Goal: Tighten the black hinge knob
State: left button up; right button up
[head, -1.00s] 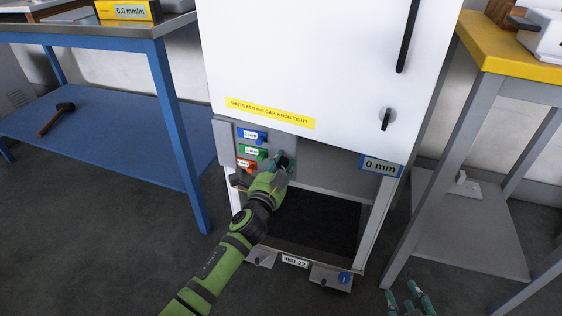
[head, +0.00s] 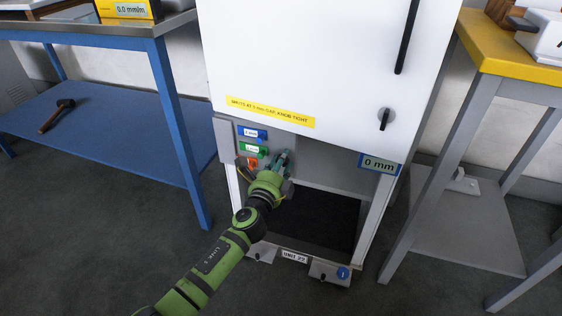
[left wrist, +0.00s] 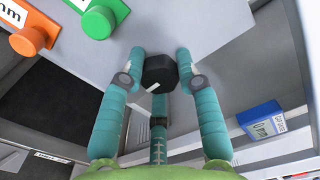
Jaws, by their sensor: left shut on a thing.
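The black hinge knob (left wrist: 159,73) shows in the left wrist view as a faceted black knob with a white pointer line, on the grey panel (left wrist: 180,25). My left gripper (left wrist: 158,68) has its teal fingers shut on the knob, one on each side, with a third finger below. In the head view my left gripper (head: 282,160) reaches the grey panel under the white door, and its fingers hide the knob. A display (head: 379,164) on the cabinet reads 0 mm. My right gripper is out of view.
Blue, green (left wrist: 98,22) and orange (left wrist: 28,40) labelled knobs sit beside the black knob. A yellow label (head: 269,112) crosses the white door (head: 300,50). A blue bench (head: 165,130) stands left and a yellow-topped table (head: 500,55) right. Below is a dark open bay (head: 315,220).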

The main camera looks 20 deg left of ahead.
pick_arm(q)
jog(key=shift+d+r, duration=0.2)
jog(key=shift+d, duration=0.05)
jog(key=o, duration=1.1)
jog(key=shift+c, duration=0.2)
jog(key=shift+o, duration=0.5)
jog(key=shift+f, duration=0.1)
jog(key=shift+a+f, duration=0.1)
jog(key=s, duration=1.2)
jog(key=shift+a, duration=0.15)
